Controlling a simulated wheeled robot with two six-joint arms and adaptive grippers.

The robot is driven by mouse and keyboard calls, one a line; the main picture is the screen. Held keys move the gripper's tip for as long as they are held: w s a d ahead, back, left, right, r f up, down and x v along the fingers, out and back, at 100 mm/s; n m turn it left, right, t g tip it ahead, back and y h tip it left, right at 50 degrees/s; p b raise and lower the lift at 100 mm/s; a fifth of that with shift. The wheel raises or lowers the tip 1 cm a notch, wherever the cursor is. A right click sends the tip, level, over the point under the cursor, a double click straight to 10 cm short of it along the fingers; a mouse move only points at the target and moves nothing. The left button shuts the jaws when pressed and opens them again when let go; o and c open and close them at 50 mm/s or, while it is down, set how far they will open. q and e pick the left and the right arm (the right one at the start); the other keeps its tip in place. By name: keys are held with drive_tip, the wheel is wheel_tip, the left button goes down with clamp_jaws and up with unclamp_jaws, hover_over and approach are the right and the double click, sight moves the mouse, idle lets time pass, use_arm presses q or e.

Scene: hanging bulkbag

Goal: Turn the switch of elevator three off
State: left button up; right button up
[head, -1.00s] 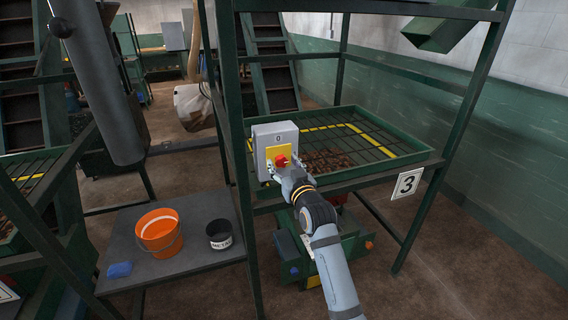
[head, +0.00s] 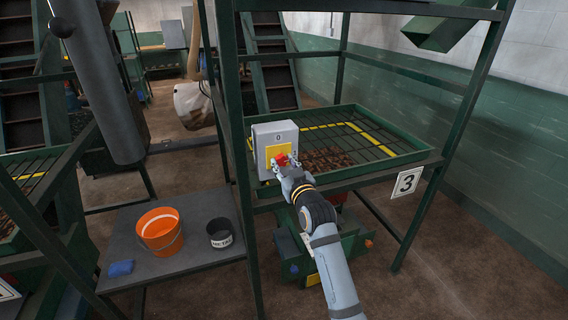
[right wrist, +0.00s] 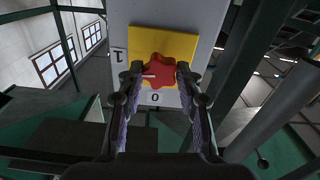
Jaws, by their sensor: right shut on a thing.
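The switch box of elevator three (head: 262,140) is a pale grey box on the green frame, with a yellow plate (head: 271,148) and a red knob (head: 281,159). A white sign with a 3 (head: 406,182) hangs at the right. My right gripper (head: 288,168) reaches up to the box from below. In the right wrist view, the gripper (right wrist: 155,75) is shut on the red star-shaped knob (right wrist: 160,71), one finger on each side. The knob's white mark points left there, below the 1; the 0 is at the bottom. My left gripper is not in view.
Behind the box is a green tray (head: 422,156) with a grid and brown pieces. At the left a grey table (head: 190,262) holds an orange bucket (head: 160,232), a dark pot (head: 220,233) and a blue item (head: 120,268). Green posts stand beside my arm.

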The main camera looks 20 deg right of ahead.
drive_tip(key=n+p, duration=0.1)
drive_tip(key=n, duration=0.2)
drive_tip(key=shift+r, duration=0.1)
drive_tip(key=n+p, duration=0.1)
drive_tip(key=n, duration=0.4)
drive_tip(key=n+p, duration=0.1)
drive_tip(key=n, duration=0.7)
drive_tip(key=shift+f+n, duration=0.2)
drive_tip(key=shift+n, duration=0.3)
drive_tip(key=o, duration=1.1)
drive_tip(key=shift+a, duration=0.1)
drive_tip(key=shift+o, duration=0.2)
